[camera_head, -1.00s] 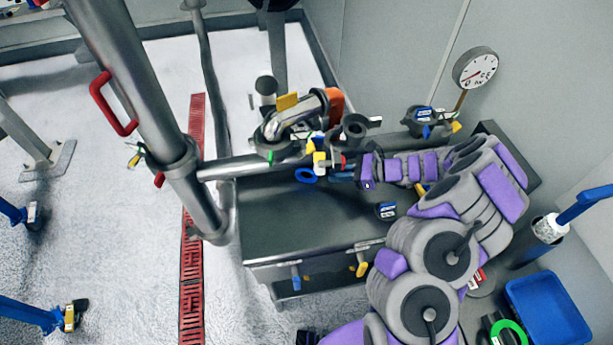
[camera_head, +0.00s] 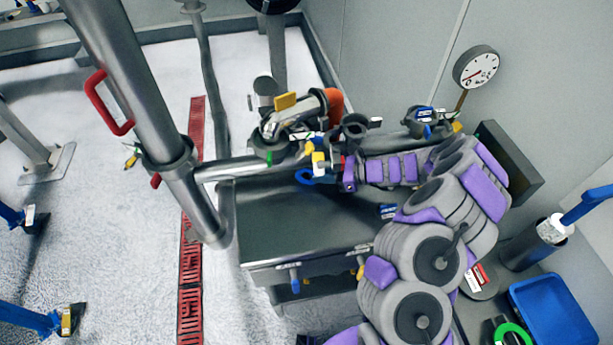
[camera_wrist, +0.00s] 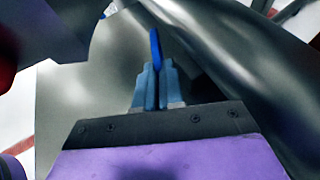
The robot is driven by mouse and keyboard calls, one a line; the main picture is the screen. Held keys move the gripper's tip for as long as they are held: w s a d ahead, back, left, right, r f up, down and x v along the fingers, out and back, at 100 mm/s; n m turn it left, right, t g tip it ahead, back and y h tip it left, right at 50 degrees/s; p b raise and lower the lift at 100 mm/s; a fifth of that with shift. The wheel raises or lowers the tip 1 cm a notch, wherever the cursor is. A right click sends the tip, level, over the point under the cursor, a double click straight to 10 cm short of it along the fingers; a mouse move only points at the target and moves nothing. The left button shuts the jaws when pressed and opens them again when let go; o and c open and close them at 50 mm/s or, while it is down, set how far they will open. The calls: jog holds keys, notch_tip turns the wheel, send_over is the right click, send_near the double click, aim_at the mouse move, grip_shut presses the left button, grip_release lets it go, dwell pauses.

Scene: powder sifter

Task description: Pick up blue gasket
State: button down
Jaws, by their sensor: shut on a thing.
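The blue gasket (camera_head: 304,177) is a small blue ring, seen in the head view at the tip of my gripper (camera_head: 322,179), by the pipe fittings above the dark steel table. In the wrist view the gasket (camera_wrist: 155,46) shows edge-on as a thin blue strip. My gripper (camera_wrist: 153,85) is shut on it, with the blue-grey fingers close together around its lower part. The far side of the gasket is hidden in the wrist view. In the head view the fingers are partly hidden among the fittings.
The steel table (camera_head: 290,225) lies below my gripper, its top mostly bare. A pipe with clamps and a yellow tag (camera_head: 286,101) stands close behind. A large vertical pipe (camera_head: 130,80) rises at left. A blue bin (camera_head: 549,308) and green ring (camera_head: 513,335) sit lower right.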

jog(key=shift+a, duration=0.25)
